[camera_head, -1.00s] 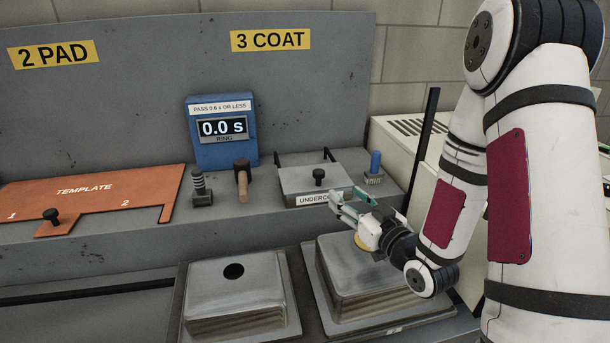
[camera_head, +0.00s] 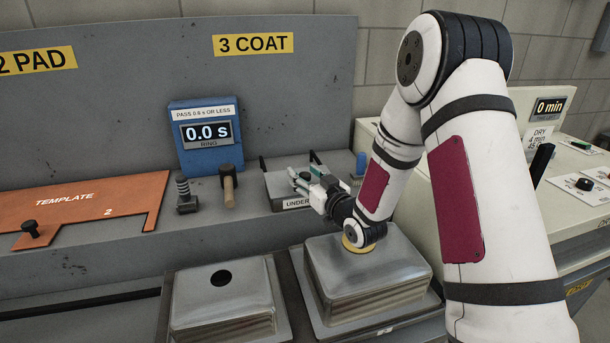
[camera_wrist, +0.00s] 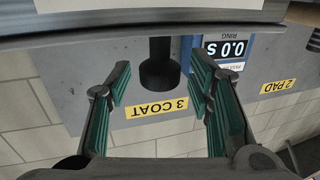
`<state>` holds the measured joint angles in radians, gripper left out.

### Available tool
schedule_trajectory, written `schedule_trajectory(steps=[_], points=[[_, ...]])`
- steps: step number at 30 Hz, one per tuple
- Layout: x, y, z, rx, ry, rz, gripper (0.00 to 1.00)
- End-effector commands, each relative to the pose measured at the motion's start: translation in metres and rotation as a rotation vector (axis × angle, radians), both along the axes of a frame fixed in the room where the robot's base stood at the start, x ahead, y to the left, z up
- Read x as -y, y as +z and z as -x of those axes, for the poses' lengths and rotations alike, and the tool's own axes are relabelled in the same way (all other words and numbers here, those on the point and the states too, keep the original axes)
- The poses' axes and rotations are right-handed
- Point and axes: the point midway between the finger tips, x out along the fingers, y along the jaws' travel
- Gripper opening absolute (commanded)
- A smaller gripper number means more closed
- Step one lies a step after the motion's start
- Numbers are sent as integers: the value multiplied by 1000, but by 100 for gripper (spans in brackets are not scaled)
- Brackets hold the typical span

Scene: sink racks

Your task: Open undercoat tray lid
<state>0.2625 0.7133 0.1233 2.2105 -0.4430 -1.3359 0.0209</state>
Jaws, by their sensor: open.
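The undercoat tray (camera_head: 275,187) stands on the grey ledge under the 3 COAT sign, its front label partly covered by my gripper. Its flat metal lid is closed, and the lid also shows along the top of the wrist view (camera_wrist: 150,12). The lid's black knob (camera_wrist: 160,68) lies between my fingers in the wrist view, with gaps on both sides. My gripper (camera_head: 303,180) is open over the front of the tray, green pads facing each other, also seen in the wrist view (camera_wrist: 160,98). In the head view the fingers largely hide the knob.
A blue ring timer (camera_head: 203,138) and a wooden-handled tool (camera_head: 228,184) stand left of the tray. A blue-handled brush (camera_head: 361,164) is close on its right, partly hidden by my arm. Sinks (camera_head: 365,275) lie upside down below the ledge.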

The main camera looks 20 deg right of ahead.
Motion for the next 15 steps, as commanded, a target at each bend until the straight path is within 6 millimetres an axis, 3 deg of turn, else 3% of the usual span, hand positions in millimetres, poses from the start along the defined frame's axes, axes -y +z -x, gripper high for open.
schedule_trajectory(steps=[10,15], points=[[-1,0,-3,0,0,0,45],[-1,0,-3,1,0,0,7]])
